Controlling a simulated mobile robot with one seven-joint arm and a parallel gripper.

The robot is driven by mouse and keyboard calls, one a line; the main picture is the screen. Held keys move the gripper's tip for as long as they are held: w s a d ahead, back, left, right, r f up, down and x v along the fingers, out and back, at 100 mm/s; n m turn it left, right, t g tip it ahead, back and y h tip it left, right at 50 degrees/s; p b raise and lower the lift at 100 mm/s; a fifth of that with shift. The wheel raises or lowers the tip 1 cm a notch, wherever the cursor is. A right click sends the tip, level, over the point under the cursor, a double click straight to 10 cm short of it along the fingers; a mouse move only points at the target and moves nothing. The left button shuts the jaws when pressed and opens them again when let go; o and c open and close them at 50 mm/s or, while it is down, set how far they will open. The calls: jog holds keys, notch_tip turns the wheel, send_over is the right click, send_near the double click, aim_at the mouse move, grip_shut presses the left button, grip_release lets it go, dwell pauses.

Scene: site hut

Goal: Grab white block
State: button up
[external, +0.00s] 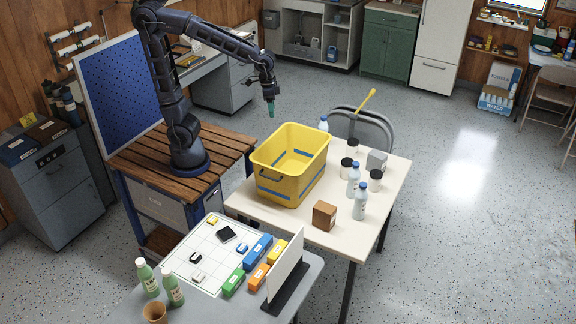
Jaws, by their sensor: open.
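A small white block (195,257) appears to lie on the white gridded sheet (207,245) on the grey table at the front. It is tiny and partly dark, and a similar small dark-and-pale piece (198,275) lies just below it. My gripper (270,107) hangs pointing down in the air, behind and above the yellow bin, far from the sheet. It is open, with greenish tips, and nothing shows between them.
A black square piece (225,234), a yellow block (212,220) and a blue block (242,248) share the sheet. Larger coloured blocks (257,252) and an upright white panel (285,264) stand right. Green bottles (172,285) stand front left. The yellow bin (276,186) is on the cream table.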

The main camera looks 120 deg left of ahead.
jog(key=w+a+f+n+g+h, duration=0.15)
jog(key=a+f, duration=0.25)
jog(key=a, duration=0.4)
jog(key=w+a+f+n, duration=0.1)
jog(key=a+f+n, duration=0.1)
jog(key=a+f, duration=0.4)
jog(key=w+a+f+n+h, duration=0.1)
jog(key=w+a+f+n, duration=0.15)
jog(key=a, duration=0.65)
jog(key=s+a+f+n+h, duration=0.1)
jog(key=s+a+f+n, duration=0.3)
jog(key=a+f, duration=0.6)
jog(key=s+a+f+n+h, duration=0.1)
jog(key=s+a+f, duration=0.5)
jog(key=a+f, duration=0.4)
jog(key=shift+g, duration=0.25)
jog(key=x, duration=0.6)
jog(key=shift+s+d, duration=0.2)
jog(key=shift+x, duration=2.7)
jog(key=shift+s+d, duration=0.15)
jog(key=c, duration=1.1)
jog(key=shift+r, duration=0.1)
